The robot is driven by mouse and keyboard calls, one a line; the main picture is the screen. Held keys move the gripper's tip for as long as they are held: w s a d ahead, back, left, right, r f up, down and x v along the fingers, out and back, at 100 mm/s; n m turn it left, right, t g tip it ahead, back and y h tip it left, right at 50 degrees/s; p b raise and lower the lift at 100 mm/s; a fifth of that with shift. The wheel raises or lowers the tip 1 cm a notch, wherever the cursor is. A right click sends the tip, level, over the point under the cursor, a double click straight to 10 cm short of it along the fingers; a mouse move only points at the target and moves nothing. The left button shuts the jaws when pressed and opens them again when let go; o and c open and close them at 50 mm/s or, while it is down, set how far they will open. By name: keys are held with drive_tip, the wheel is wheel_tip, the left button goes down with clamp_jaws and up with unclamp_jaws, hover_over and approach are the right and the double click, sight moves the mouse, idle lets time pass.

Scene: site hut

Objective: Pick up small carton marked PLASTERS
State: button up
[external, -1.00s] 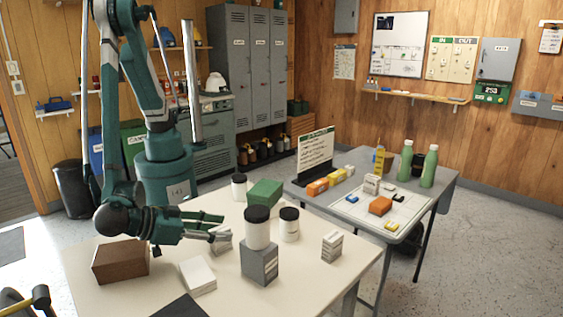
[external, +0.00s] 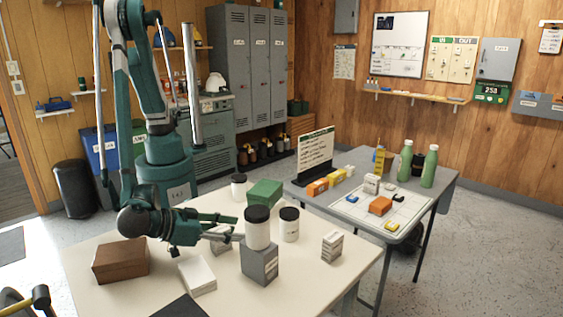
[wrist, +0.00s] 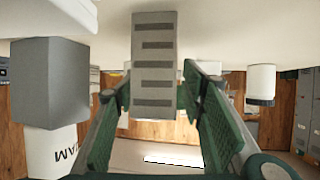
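A small whitish carton (external: 221,243) stands on the near table, partly hidden by my gripper (external: 224,227). In the wrist view, which shows the room upside down, a carton with grey bars (wrist: 155,40) is centred at the fingertips of my gripper (wrist: 150,90). The green fingers are apart, one on each side of it; I cannot tell if they touch it. I cannot read PLASTERS on it. Another small white carton with printed lines (external: 332,246) stands to the right on the same table.
A grey block (external: 260,263) bearing a black-lidded white jar (external: 257,231) stands close right of my gripper. Other jars (external: 289,224), a green box (external: 265,193), a brown box (external: 120,262) and a white box (external: 198,275) surround it. The front right tabletop is clear.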

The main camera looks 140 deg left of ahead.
drive_tip(key=shift+w+a+f, duration=0.1)
drive_tip(key=shift+a+f, duration=0.1)
drive_tip(key=shift+a, duration=0.25)
drive_tip(key=c, duration=1)
